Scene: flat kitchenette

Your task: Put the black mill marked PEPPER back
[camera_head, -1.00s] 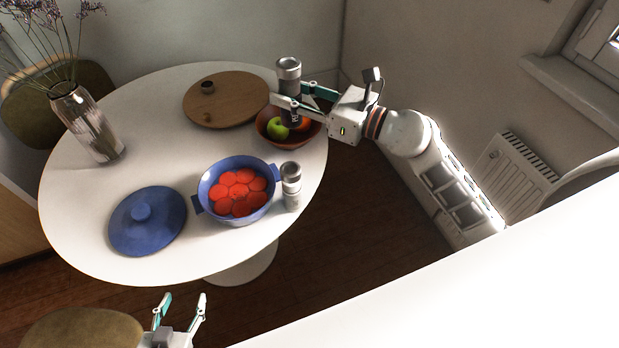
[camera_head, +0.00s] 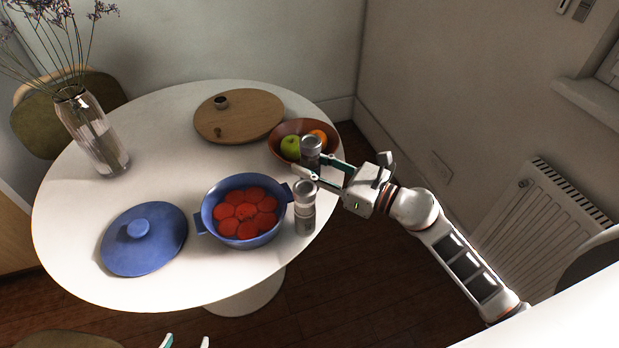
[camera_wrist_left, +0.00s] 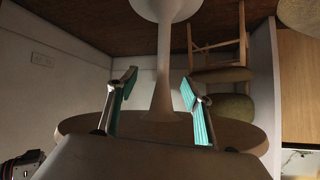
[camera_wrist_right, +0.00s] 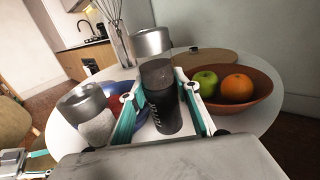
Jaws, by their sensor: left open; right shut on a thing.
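The black mill (camera_head: 311,147) has a grey metal cap and a clear upper part. My right gripper (camera_head: 312,170) is shut around it and holds it upright near the table's right edge, in front of the fruit bowl. In the right wrist view the mill (camera_wrist_right: 162,100) stands between the fingers, with pale lettering partly covered. I cannot tell whether its base touches the table. A similar mill with pale contents (camera_head: 304,208) stands beside the blue pot; it also shows in the right wrist view (camera_wrist_right: 90,120). My left gripper (camera_head: 186,342) is open and empty at the bottom edge.
The white round table (camera_head: 75,240) bears a blue pot (camera_head: 208,222) with red contents, its blue lid (camera_head: 160,252), a wooden board (camera_head: 255,115), a fruit bowl (camera_head: 330,150) and a glass vase (camera_head: 100,150). A radiator (camera_head: 545,210) is at right.

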